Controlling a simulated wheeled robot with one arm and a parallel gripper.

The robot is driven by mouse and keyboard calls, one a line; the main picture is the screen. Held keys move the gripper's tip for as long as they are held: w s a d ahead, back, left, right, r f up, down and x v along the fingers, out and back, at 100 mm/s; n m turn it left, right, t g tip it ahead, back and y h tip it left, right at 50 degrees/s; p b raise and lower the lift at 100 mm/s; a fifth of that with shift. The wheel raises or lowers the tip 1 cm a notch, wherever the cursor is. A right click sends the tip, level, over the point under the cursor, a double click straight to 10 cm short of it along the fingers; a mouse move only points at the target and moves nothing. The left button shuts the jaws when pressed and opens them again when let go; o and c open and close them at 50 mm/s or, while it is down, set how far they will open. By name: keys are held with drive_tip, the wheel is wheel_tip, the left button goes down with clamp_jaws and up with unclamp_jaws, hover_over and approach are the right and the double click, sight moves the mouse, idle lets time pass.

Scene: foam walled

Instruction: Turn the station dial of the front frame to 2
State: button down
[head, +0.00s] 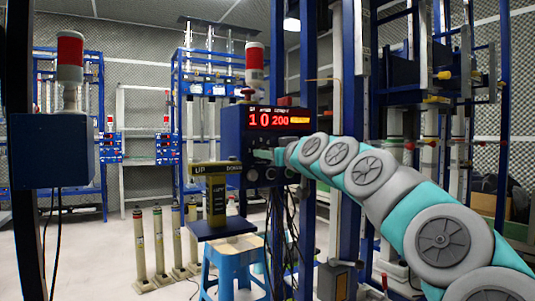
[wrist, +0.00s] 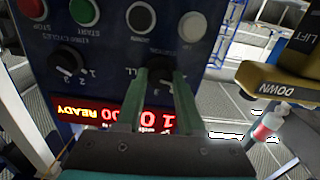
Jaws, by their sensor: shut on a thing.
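The front frame's blue control box (head: 230,128) has a lit red display (head: 278,119) reading 10 200. My gripper (head: 264,154) is at the panel below the display. In the wrist view the panel appears turned over, and my gripper (wrist: 160,82) is shut on a black dial (wrist: 160,68) between its fingertips. The fingers hide part of this dial; its pointer setting and full label cannot be read. Another black dial (wrist: 68,60), with numbers 1, 2 and 3 beside it, is to the left, apart from the fingers.
A red button (wrist: 32,8), green button (wrist: 84,12), black button (wrist: 140,18) and white button (wrist: 192,26) sit near the dials. A yellow and black UP/DOWN block (head: 216,170) stands close left of the box, above a blue stool (head: 232,262). Cables hang below the box.

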drive_tip(key=shift+f+m+p, duration=0.1)
drive_tip(key=shift+m+p, duration=1.55)
drive_tip(key=shift+m, duration=2.15)
drive_tip(key=c, duration=0.5)
unclamp_jaws()
